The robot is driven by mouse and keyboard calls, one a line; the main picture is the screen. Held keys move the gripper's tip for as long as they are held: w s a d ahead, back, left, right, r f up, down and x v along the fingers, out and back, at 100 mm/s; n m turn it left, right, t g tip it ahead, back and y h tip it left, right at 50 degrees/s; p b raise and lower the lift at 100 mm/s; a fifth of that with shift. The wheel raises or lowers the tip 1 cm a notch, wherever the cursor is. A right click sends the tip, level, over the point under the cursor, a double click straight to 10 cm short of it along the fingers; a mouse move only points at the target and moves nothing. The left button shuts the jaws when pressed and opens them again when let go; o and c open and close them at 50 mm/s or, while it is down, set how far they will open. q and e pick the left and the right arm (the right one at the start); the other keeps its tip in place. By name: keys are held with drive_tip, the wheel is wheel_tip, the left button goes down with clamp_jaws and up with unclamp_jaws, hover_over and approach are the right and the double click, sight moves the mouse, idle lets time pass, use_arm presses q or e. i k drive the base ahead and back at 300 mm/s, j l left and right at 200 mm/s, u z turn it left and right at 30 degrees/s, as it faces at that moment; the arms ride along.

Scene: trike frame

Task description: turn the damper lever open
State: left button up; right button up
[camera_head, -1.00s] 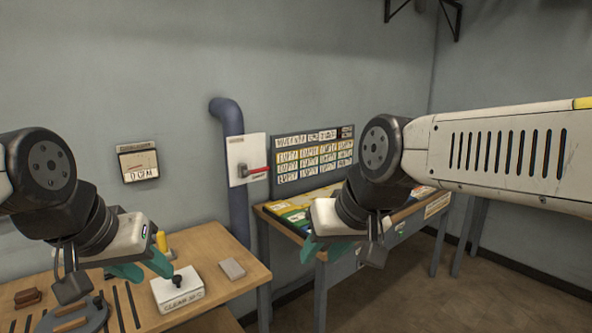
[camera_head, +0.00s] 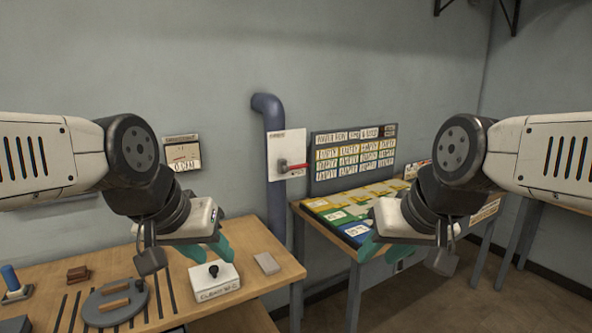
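The damper lever (camera_head: 298,167) is a red handle on a white plate (camera_head: 287,143) fixed to a blue-grey duct pipe (camera_head: 271,106) on the wall. The handle points to the right, roughly level. My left gripper (camera_head: 212,249) is left of and below the lever, over the wooden bench, with teal fingers partly hidden behind its body. My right gripper (camera_head: 384,252) is right of and below the lever, in front of the coloured table. Neither gripper touches the lever.
The wooden bench (camera_head: 255,240) holds a white box with a black knob (camera_head: 214,280), a grey block (camera_head: 266,263) and a round grey plate (camera_head: 114,303). A gauge panel (camera_head: 182,154) and a card board (camera_head: 354,157) are on the wall. Space before the lever is clear.

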sight(286, 168)
drive_tip(key=i+l+u, duration=0.1)
drive_tip(key=i+l, duration=0.5)
drive_tip(key=i, duration=0.2)
drive_tip(key=i+l+u, duration=0.15)
drive_tip(key=i+l, duration=0.45)
drive_tip(key=i, duration=0.15)
